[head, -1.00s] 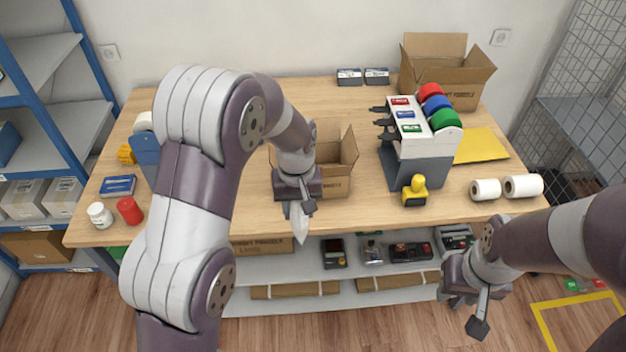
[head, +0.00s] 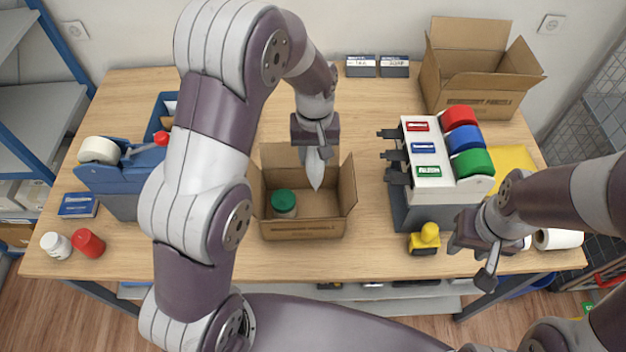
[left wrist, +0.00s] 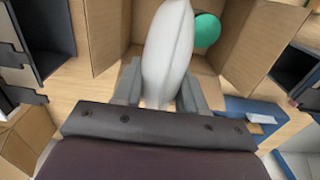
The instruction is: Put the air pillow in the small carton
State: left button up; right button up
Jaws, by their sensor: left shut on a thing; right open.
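The air pillow (head: 315,169) is white and hangs pointed-end down from my left gripper (head: 315,148), which is shut on it. In the left wrist view the air pillow (left wrist: 167,50) stands out between the two fingers (left wrist: 160,92). The small carton (head: 300,229) stands open on the counter, flaps spread. The pillow is over the carton's opening, towards its right side; I cannot tell whether its tip is below the rim. A green-lidded jar (head: 284,203) is inside the carton on the left. My right gripper (head: 488,262) is open and empty at the counter's front right.
A label dispenser (head: 430,170) with coloured rolls stands right of the carton, and a yellow-handled stamp (head: 425,240) in front of it. A larger open carton (head: 475,85) is at the back right. A blue tape dispenser (head: 112,178) is on the left, partly behind my left arm.

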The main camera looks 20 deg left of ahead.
pick_arm(q)
jog(key=shift+w+f, duration=0.35)
jog(key=shift+w, duration=0.1)
notch_tip(320, 180, down, 7)
jog(key=s+p, duration=0.3)
jog(key=p, duration=0.1)
send_over(314, 205)
jog(key=f, duration=0.6)
jog(key=shift+w, duration=0.2)
jog(key=f, duration=0.1)
jog(key=f+p, duration=0.1)
jog(key=shift+s+f, duration=0.3)
jog(key=shift+f, duration=0.35)
jog(key=shift+w+f, duration=0.15)
jog(key=shift+f, duration=0.1)
jog(key=o, duration=0.7)
pick_arm(e)
jog(key=r, duration=0.2)
jog(key=s+r, duration=0.1)
jog(key=r, duration=0.2)
jog(key=shift+r, duration=0.15)
pick_arm(q)
jog(key=shift+r, duration=0.1)
